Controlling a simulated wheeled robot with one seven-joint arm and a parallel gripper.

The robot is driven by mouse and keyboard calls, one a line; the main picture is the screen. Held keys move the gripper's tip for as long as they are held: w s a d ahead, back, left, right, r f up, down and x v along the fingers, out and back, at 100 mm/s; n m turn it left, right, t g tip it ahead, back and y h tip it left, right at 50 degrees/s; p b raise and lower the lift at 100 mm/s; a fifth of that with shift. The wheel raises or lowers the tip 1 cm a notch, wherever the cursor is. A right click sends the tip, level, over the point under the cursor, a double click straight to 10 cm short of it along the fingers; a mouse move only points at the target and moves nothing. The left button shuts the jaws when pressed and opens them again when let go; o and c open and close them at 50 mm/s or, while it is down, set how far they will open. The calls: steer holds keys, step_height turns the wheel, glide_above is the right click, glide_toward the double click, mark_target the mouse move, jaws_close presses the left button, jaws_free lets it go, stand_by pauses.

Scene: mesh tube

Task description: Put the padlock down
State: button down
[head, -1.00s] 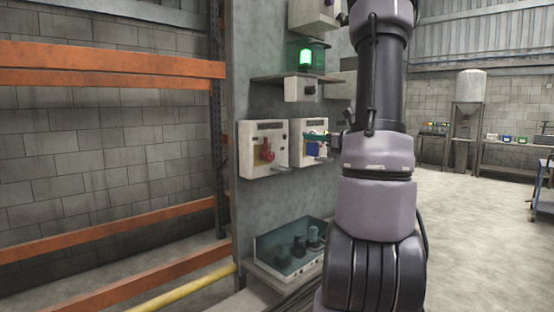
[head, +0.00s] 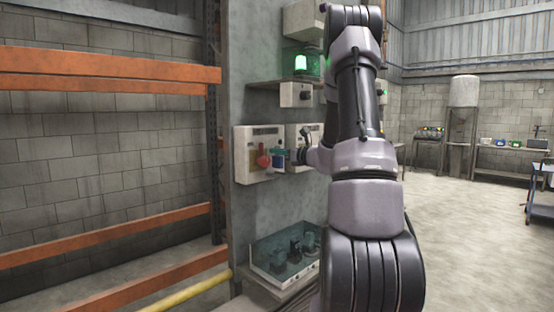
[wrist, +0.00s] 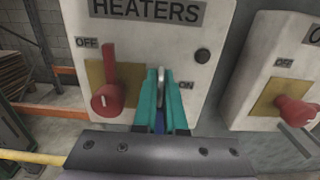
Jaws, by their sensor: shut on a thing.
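My gripper (wrist: 163,78) is shut on the padlock (wrist: 159,122). In the wrist view a strip of its blue body shows between the teal fingers; the rest is hidden by them. A grey metal piece (wrist: 192,65) stands just past the fingertips; I cannot tell whether it is the shackle or part of the box. The HEATERS box (wrist: 150,35) is right ahead, with its red lever (wrist: 107,95) to the left of the fingers, on the OFF side. In the head view my gripper (head: 281,155) is at the right side of this box (head: 246,172).
A second switch box with a red knob (wrist: 298,110) is to the right. Below, a clear-sided tray (head: 268,272) holds several dark items on a ledge. A green lamp (head: 300,63) glows above. Orange rack beams (head: 110,68) stand to the left.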

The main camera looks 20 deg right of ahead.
steer(key=shift+w+f, duration=0.15)
steer(key=shift+f, duration=1.1)
steer(key=c, duration=1)
jaws_free()
steer(key=shift+f, duration=0.15)
